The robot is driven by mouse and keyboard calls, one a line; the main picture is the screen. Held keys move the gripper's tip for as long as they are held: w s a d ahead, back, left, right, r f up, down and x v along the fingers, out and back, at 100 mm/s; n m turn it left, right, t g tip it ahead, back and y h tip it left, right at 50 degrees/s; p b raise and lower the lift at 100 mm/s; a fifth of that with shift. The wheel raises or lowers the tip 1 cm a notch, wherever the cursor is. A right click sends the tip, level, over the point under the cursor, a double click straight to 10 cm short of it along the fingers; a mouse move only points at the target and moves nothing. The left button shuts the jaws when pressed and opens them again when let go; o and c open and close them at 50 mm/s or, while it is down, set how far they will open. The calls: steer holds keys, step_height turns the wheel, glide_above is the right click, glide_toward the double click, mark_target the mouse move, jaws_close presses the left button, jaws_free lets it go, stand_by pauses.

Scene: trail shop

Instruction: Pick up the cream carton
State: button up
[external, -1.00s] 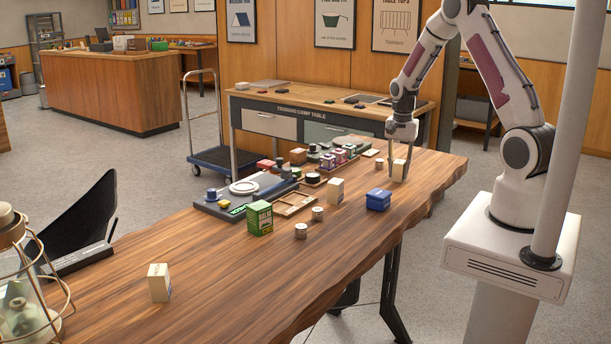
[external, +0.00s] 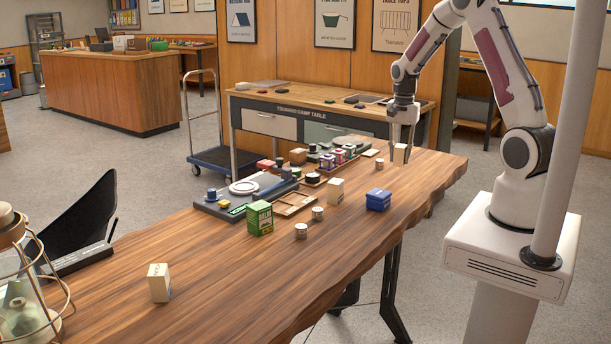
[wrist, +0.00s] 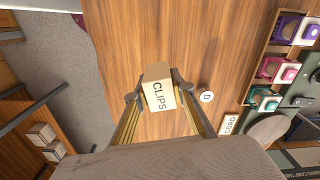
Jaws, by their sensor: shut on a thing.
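A cream carton (external: 401,153) is between the fingers of my gripper (external: 402,147), held a little above the far right part of the wooden table. Two other cream cartons stand on the table: one near the middle (external: 335,191) and one at the near left (external: 159,283).
A small tin (external: 379,165) stands left of the held carton; it also shows in the wrist view (wrist: 207,96). A blue box (external: 378,200), a green box (external: 259,218) and two tins (external: 301,231) stand nearer. The table's near right surface is clear.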

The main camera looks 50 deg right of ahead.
mark_target(398, 146)
steer(key=shift+r, duration=2.3)
steer(key=shift+n, duration=0.4)
steer(key=shift+n, duration=1.1)
steer(key=shift+w+a+n, duration=0.15)
steer(key=shift+a+n, duration=0.35)
steer(key=shift+n, duration=0.4)
steer(key=w+a+n, duration=0.2)
steer(key=a+n, duration=0.3)
steer(key=a, duration=0.5)
steer(key=w+a+n, duration=0.2)
steer(key=a+n, duration=0.3)
steer(key=a, duration=0.6)
steer(key=shift+r+n, duration=0.2)
steer(key=shift+n, duration=0.2)
steer(key=w+d, duration=0.3)
steer(key=d, duration=0.4)
steer(key=shift+w, duration=0.35)
